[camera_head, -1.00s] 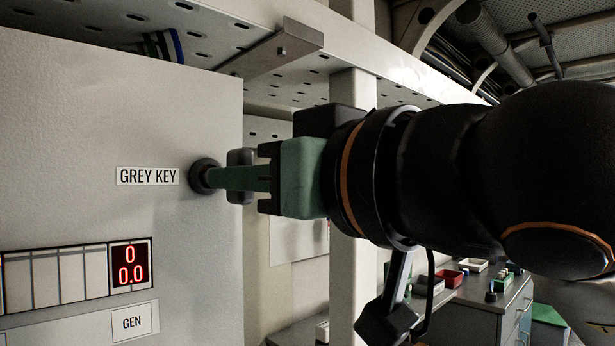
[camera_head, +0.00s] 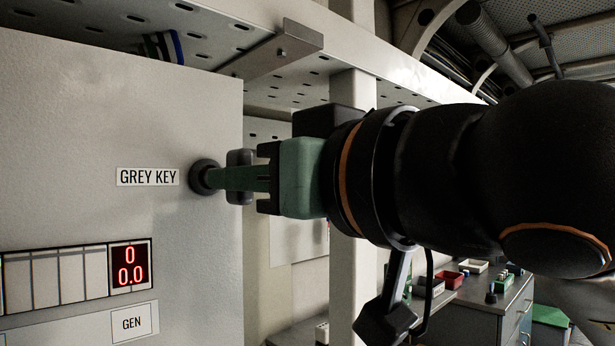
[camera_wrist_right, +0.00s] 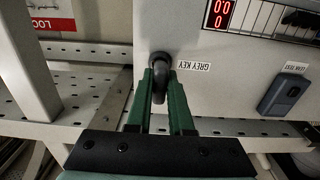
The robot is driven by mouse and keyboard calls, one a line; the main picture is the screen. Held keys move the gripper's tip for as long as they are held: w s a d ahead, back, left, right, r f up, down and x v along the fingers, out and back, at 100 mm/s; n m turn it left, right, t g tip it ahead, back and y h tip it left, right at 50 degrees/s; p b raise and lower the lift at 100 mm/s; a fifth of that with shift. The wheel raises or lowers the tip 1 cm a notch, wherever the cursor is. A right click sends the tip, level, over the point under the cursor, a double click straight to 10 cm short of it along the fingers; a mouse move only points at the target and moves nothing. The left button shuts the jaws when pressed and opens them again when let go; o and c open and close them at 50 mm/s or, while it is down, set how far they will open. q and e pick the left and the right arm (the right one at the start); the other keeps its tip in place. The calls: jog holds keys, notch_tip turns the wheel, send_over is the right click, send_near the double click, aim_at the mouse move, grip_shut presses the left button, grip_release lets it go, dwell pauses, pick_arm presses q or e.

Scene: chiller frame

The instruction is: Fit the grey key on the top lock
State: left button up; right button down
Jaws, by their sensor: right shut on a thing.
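A dark round lock (camera_head: 204,177) sits on the white panel just right of the "GREY KEY" label (camera_head: 148,176). My right gripper (camera_head: 222,178), with green fingers, comes in from the right and reaches this lock. A dark grey piece, seemingly the grey key (camera_head: 240,158), shows above and below the fingers. In the right wrist view the gripper (camera_wrist_right: 162,82) is shut on the dark key (camera_wrist_right: 158,92), which lines up with the lock (camera_wrist_right: 160,62). The fingers hide the contact, so I cannot tell how deep the key sits. My left gripper is out of view.
A red display (camera_head: 130,264) and a "GEN" label (camera_head: 134,322) are lower on the panel. A metal bracket (camera_head: 275,50) hangs above. A dark blue-grey fitting (camera_wrist_right: 285,92) is on the panel in the wrist view. A white post (camera_head: 350,290) stands behind my arm.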

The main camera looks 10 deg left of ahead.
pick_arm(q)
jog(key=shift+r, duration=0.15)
pick_arm(e)
jog(key=shift+w+a, duration=0.3)
jog(key=shift+a, duration=0.05)
jog(key=c, duration=0.7)
grip_release()
jog(key=shift+c, duration=0.2)
